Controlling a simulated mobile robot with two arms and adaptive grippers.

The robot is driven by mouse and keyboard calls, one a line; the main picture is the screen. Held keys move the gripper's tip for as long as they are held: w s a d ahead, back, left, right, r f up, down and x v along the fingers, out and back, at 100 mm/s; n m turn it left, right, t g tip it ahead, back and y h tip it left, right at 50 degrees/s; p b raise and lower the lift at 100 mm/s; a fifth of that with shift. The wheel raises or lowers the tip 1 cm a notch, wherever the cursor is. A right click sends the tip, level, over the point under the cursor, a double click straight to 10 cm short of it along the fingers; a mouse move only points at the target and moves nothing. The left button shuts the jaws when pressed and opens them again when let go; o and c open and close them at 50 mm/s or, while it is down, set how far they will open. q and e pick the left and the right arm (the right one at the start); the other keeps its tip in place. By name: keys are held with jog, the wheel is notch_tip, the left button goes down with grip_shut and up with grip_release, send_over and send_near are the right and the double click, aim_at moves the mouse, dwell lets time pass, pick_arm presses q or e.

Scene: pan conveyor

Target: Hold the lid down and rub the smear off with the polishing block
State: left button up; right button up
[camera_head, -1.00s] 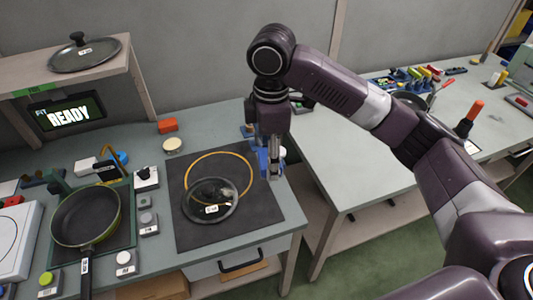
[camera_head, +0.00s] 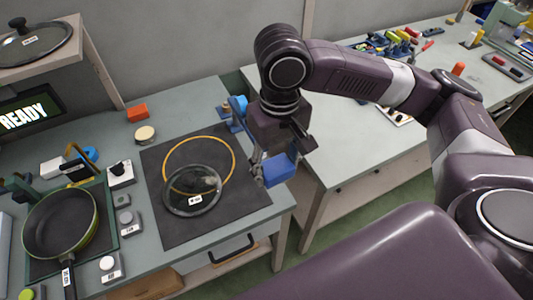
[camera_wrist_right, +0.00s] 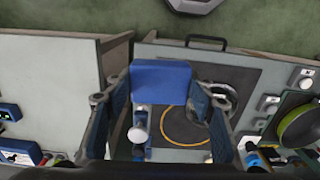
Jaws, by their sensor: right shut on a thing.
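A glass lid (camera_head: 178,204) with a dark rim lies on the dark mat (camera_head: 190,237), overlapping a yellow ring (camera_head: 166,160). A dark patch shows on the lid; I cannot tell whether it is the smear or the knob. My right gripper (camera_head: 264,168) is shut on the blue polishing block (camera_head: 281,171), held beside the mat's right edge, apart from the lid. The right wrist view shows the block (camera_wrist_right: 160,80) between the two fingers, with the lid (camera_wrist_right: 234,106) partly hidden behind a finger. My left gripper is not in view.
A pan (camera_head: 60,222) sits on a green-edged stand at the left. Small button boxes (camera_head: 128,222) stand between pan and mat. An orange block (camera_head: 138,112) and round pale disc (camera_head: 145,133) are behind the mat. A gap separates this bench from the right table (camera_head: 350,150).

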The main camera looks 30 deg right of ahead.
jog(key=shift+s+m, duration=0.25)
jog(key=shift+m, duration=0.05)
jog(key=w+a+f+p, duration=0.3)
jog(key=w+a+p, duration=0.1)
jog(key=w+a, duration=0.8)
jog(key=w, duration=0.3)
jog(key=shift+w+a+p, duration=0.35)
jog(key=shift+w, duration=0.05)
